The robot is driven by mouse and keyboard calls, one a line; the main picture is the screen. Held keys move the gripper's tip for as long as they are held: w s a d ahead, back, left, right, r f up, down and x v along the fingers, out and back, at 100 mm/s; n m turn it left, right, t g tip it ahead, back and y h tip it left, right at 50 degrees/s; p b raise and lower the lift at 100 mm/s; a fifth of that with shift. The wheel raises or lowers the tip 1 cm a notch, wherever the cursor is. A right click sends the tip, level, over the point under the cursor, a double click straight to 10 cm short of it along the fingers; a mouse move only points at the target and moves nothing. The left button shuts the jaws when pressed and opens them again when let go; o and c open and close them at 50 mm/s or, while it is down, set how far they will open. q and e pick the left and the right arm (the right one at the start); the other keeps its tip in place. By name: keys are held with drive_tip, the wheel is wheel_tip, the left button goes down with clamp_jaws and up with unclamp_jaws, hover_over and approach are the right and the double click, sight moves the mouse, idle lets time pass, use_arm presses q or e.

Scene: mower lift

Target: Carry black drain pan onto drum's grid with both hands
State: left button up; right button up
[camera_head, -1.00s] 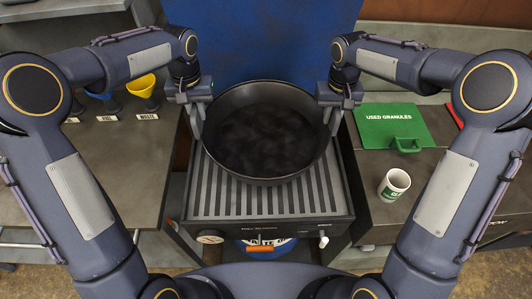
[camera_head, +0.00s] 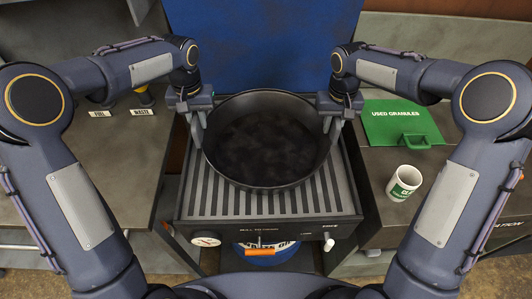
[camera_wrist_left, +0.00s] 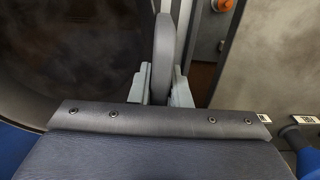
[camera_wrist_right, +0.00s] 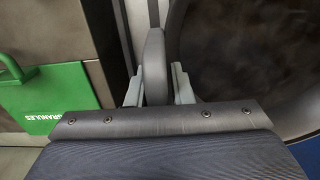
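The black drain pan (camera_head: 268,150) is level and dark inside. It is over the back and middle of the slatted grid (camera_head: 325,200) on the drum; I cannot tell whether it touches the slats. My left gripper (camera_head: 200,122) is shut on the pan's left side, with its fingers either side of a dark upright part in the left wrist view (camera_wrist_left: 161,88). My right gripper (camera_head: 334,122) is shut on the pan's right side in the same way, as the right wrist view (camera_wrist_right: 154,88) shows. The drum (camera_head: 290,262) shows only partly below the grid.
A grey worktop (camera_head: 110,170) with labelled funnels stands on the left. A blue panel (camera_head: 262,45) stands behind the pan. A gauge (camera_head: 206,239) is on the grid's front.

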use_arm(q)
drive_tip(key=o, duration=0.4)
drive_tip(key=shift+c, duration=0.2)
use_arm(e)
drive_tip(key=o, duration=0.4)
use_arm(q)
drive_tip(key=shift+r, duration=0.1)
wheel_tip(320, 180, up, 12)
drive_tip(key=shift+f, duration=0.2)
use_arm(e)
drive_tip(key=shift+r, duration=0.1)
use_arm(q)
drive_tip(key=shift+r, duration=0.15)
use_arm(e)
drive_tip(key=shift+r, duration=0.15)
wheel_tip(320, 180, up, 11)
drive_tip(key=shift+r, duration=0.35)
